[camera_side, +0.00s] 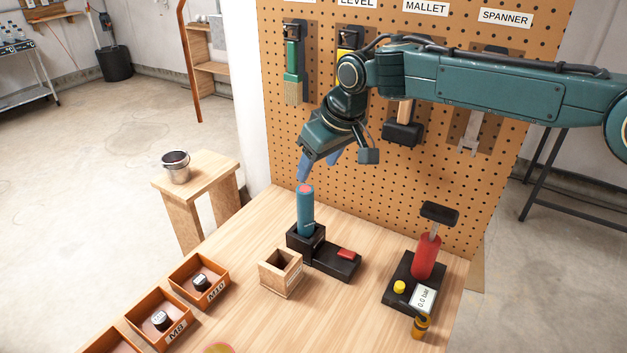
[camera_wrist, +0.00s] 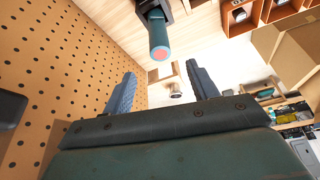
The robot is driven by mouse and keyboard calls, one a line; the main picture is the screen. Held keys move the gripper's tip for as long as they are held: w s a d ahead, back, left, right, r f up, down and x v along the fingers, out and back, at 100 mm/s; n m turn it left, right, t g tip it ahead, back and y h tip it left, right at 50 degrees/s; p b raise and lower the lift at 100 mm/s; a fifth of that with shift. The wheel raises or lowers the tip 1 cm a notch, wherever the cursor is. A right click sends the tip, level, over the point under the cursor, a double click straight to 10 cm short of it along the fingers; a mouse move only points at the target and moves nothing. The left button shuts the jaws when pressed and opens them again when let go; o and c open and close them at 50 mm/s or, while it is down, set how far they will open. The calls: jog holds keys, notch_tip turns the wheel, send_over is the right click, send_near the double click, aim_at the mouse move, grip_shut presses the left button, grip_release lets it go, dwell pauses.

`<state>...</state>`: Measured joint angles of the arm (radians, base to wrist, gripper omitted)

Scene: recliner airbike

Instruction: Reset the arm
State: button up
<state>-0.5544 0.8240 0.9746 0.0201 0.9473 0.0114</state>
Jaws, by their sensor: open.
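My gripper (camera_side: 318,167) is open and empty, with its blue fingers pointing down and to the left just above a teal cylinder (camera_side: 306,213). The cylinder stands upright in a black holder (camera_side: 325,262) with a red button on its base, and its top face is pinkish red. In the wrist view my gripper's two blue fingers (camera_wrist: 161,88) are spread apart. The cylinder (camera_wrist: 159,38) shows beyond them, clear of both fingers. My arm reaches in from the right in the side view.
A small wooden box (camera_side: 281,286) is left of the holder. A red pump (camera_side: 424,258) with a gauge stands at the right. Orange bins (camera_side: 199,300) line the left. The pegboard (camera_side: 350,190) with hanging tools rises close behind my gripper.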

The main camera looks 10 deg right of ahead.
jog(key=s+d+r+m, duration=0.1)
jog(key=s+d+r, duration=0.6)
jog(key=d, duration=0.4)
jog(key=s+d+r+m, duration=0.2)
jog(key=s+d+r, duration=0.55)
jog(key=d, duration=0.45)
jog(key=s+d+f+m, duration=0.1)
jog(key=s+d, duration=0.3)
jog(key=s, duration=0.4)
jog(key=s+d+f+m+t+h, duration=0.1)
jog(key=s+d+f, duration=0.2)
jog(key=s, duration=0.6)
jog(key=s+d+f+m+h, duration=0.1)
jog(key=s+d+f, duration=0.1)
jog(key=s+d, duration=0.3)
jog(key=s, duration=0.3)
jog(key=shift+s+d+t, duration=0.2)
jog(key=shift+s+t, duration=0.05)
jog(key=shift+t, duration=0.05)
